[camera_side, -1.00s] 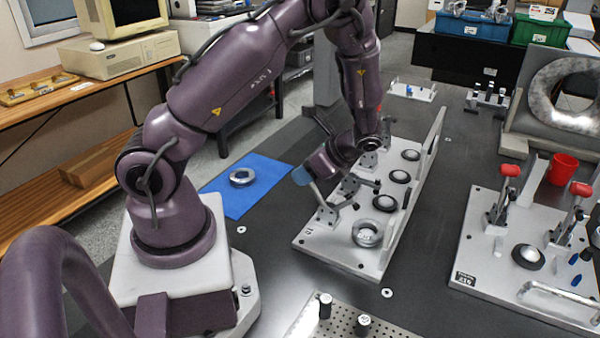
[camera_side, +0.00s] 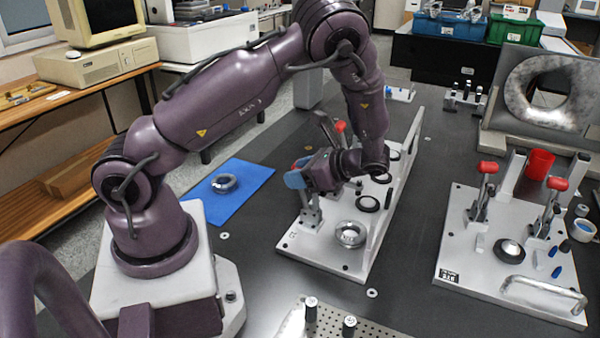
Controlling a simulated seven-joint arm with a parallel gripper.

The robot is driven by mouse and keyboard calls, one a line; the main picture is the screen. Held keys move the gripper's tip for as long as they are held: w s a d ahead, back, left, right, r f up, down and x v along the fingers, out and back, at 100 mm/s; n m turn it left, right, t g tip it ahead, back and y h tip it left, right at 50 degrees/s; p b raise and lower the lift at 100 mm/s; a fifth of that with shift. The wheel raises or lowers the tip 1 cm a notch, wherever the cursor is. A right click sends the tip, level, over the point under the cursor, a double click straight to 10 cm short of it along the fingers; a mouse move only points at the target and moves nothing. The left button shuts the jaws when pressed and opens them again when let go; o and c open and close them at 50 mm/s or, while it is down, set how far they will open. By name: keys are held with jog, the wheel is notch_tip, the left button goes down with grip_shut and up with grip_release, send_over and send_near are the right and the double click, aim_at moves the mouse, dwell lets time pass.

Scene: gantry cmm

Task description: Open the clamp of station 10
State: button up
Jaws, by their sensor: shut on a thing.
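A light fixture plate (camera_side: 322,254) stands in the middle of the table, with a row of toggle clamps along its left side. The nearest clamp (camera_side: 311,213) has a lever rising to a blue handle (camera_side: 294,180). My gripper (camera_side: 308,176) is at the top of this lever and shut on the blue handle; its fingers are largely hidden. The lever stands nearly upright, tilted slightly left. A metal ring part (camera_side: 350,234) sits on the plate beside this clamp. Clamps farther back, one with a red handle (camera_side: 340,126), are partly hidden by my arm. I cannot read the station number.
A second plate (camera_side: 464,252) with red-handled clamps stands on the right, with a red cup (camera_side: 539,164) behind it. A blue mat (camera_side: 236,198) with a ring lies left of the fixture. A perforated plate (camera_side: 372,328) is at the front. Dark table shows between the plates.

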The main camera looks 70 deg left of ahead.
jog(key=o, duration=1.3)
jog(key=shift+w+d, duration=0.1)
jog(key=v, duration=1.3)
jog(key=s+d+r+n+t+h, duration=0.2)
jog(key=s+r+n+t+h, duration=0.1)
jog(key=s+r+t, duration=0.2)
jog(key=s+d+r+n+t+h, duration=0.2)
jog(key=s+r+n+t+h, duration=0.1)
jog(key=s+r, duration=0.3)
jog(key=s+d+r+n+t+h, duration=0.2)
jog(key=s+r+n+t+h, duration=0.1)
jog(key=s+r+t, duration=0.2)
jog(key=shift+s+d+r+t, duration=0.25)
jog(key=shift+s+t, duration=0.2)
jog(key=shift+t, duration=0.35)
